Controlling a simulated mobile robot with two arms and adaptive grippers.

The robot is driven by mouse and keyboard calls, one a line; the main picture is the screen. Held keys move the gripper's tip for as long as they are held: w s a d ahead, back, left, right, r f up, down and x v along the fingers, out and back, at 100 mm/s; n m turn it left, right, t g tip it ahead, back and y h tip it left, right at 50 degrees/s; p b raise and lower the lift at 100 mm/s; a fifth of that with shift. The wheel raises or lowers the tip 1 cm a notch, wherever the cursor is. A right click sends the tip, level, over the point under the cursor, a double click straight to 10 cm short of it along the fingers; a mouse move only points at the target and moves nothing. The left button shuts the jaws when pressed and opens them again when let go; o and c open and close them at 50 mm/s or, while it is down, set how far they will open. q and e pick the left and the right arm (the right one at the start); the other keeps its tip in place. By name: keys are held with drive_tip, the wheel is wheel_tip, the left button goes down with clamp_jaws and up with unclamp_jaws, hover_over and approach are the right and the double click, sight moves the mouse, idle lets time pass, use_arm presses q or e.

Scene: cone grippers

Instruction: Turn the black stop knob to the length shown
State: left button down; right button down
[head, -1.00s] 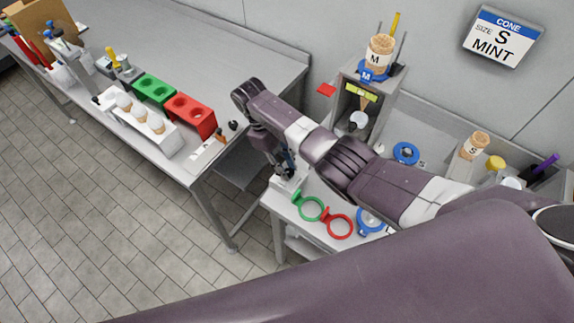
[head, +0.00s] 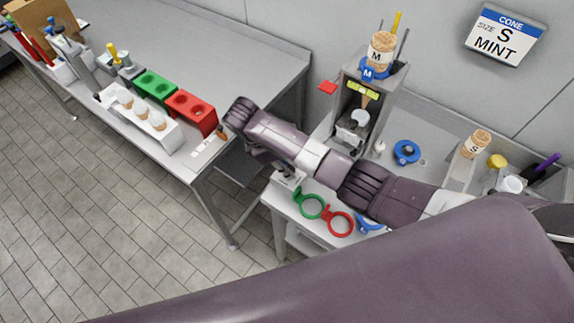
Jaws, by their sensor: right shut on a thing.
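The wall sign (head: 501,34) reads cone size S, mint. My right arm crosses the right bench, bends at its far left end, and comes back down. My right gripper (head: 284,165) is low behind my own forearm, at a small grey device (head: 287,178) on the bench's front left corner. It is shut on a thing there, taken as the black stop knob. The knob itself and its setting are hidden. The machine (head: 378,95) behind carries a blue M tag (head: 370,73) and a cone marked M (head: 381,53). My left gripper is not in view.
A green ring (head: 298,205) and a red ring (head: 327,221) lie at the right bench's front edge. A blue ring (head: 407,142) lies further back. A cone marked S (head: 475,144) stands right. The left bench holds red (head: 204,128) and green (head: 143,79) blocks and a white cone rack (head: 170,139).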

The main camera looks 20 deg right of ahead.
idle(0.5)
drive_tip(key=c, duration=1.6)
unclamp_jaws()
drive_tip(key=v, duration=1.2)
drive_tip(key=shift+s+f, duration=0.1)
